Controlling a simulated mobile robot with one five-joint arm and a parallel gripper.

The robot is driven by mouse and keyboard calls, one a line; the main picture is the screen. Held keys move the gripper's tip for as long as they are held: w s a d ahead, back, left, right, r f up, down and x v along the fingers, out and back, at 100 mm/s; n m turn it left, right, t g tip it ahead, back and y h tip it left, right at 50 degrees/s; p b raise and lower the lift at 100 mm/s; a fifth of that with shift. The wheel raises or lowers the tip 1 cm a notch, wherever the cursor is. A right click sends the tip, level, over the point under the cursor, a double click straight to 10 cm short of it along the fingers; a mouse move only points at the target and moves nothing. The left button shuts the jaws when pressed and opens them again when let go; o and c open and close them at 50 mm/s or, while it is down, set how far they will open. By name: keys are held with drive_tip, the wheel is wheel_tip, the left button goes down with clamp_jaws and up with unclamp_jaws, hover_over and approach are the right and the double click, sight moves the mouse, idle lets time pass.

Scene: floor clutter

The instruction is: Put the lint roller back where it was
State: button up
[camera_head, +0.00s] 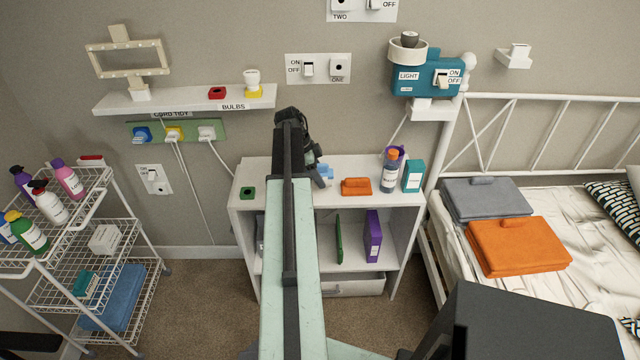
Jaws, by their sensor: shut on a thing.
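My arm reaches up the middle of the picture, and its dark wrist bends down over the white shelf unit (258,176). My gripper (322,180) is just above or at the top of this unit, left of an orange item. It is shut on a small pale blue and white thing (326,170), which I take to be the lint roller. The arm and fingers hide much of it. I cannot tell whether it touches the shelf top.
On the unit's top are a green block (247,193), an orange item (356,186), a dark bottle (390,171) and a teal box (413,176). A wire trolley (100,240) stands left, a bed (590,230) right. A wall shelf (185,98) hangs behind.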

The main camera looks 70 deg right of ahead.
drive_tip(key=shift+w+d, duration=0.1)
drive_tip(key=shift+d, duration=0.25)
wheel_tip(320, 180, down, 4)
drive_tip(key=b, duration=0.4)
drive_tip(key=shift+r, duration=0.2)
drive_tip(key=shift+f, duration=0.2)
drive_tip(key=o, duration=1.3)
drive_tip(key=shift+r, duration=0.1)
